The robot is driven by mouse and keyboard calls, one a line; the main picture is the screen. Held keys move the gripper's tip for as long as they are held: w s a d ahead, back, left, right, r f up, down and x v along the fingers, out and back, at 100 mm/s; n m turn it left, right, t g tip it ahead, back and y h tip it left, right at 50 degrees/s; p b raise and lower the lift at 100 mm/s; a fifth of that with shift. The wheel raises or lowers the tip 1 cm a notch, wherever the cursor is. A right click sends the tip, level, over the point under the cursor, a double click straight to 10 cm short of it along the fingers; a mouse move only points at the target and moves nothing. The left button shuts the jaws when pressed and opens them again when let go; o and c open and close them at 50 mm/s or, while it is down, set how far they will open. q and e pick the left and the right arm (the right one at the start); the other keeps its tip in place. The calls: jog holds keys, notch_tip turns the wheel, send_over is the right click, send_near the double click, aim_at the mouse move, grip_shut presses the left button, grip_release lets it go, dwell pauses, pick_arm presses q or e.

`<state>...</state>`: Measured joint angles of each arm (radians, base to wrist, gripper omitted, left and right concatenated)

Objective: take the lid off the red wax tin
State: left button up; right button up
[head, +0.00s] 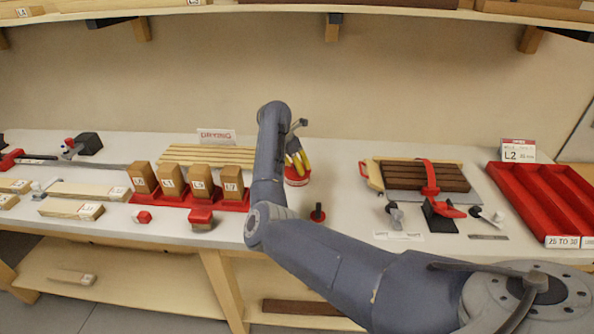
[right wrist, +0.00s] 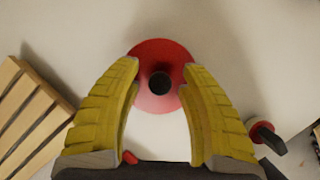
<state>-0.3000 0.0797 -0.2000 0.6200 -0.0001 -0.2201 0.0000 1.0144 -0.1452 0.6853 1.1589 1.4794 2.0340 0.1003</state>
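The red wax tin (head: 297,181) stands on the bench below my right gripper (head: 298,164), partly hidden by the fingers in the head view. In the right wrist view its round red lid (right wrist: 160,51) has a dark knob (right wrist: 160,83) at the centre. The yellow fingers of my right gripper (right wrist: 160,72) are open, one on each side of the knob, with a gap on both sides. Nothing is held. Whether the fingertips are level with the knob is hard to tell. My left gripper is in neither view.
A small red disc with a black upright handle (head: 317,214) stands nearer the front edge. Pale slats (head: 190,154) and a red holder with several wooden blocks (head: 215,201) lie left. A clamp with dark strips (head: 447,177) and a red tray (head: 550,196) are right.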

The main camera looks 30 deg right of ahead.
grip_shut()
jog(key=shift+r, duration=0.2)
dwell(0.3)
